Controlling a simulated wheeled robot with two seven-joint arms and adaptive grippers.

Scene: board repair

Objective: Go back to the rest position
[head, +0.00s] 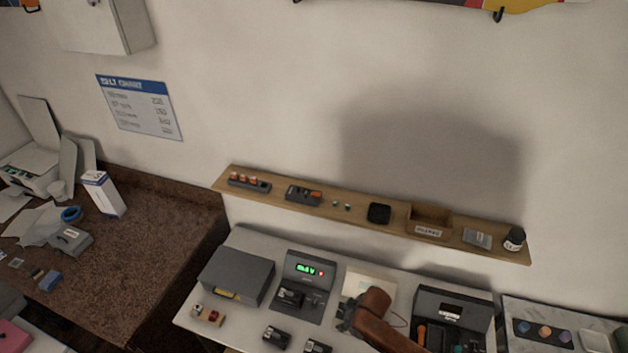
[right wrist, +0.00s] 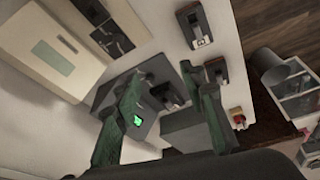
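My right gripper (head: 347,317) hangs over the white workbench at the lower middle of the head view, in front of a pale board-like item, with my orange-brown arm behind it. In the right wrist view its two green fingers (right wrist: 162,78) stand wide apart. Nothing is held between them. Beyond them lies a grey device with a green display (right wrist: 137,121), which also shows in the head view (head: 309,269), with a black module (right wrist: 168,94) on it. My left gripper is in neither view.
A wooden shelf (head: 358,208) with small parts runs along the wall behind the bench. A grey box (head: 237,272) stands left of the display device, and a dark device (head: 453,310) stands to the right. Small black modules (head: 277,336) lie near the front. A brown counter (head: 150,240) is at left.

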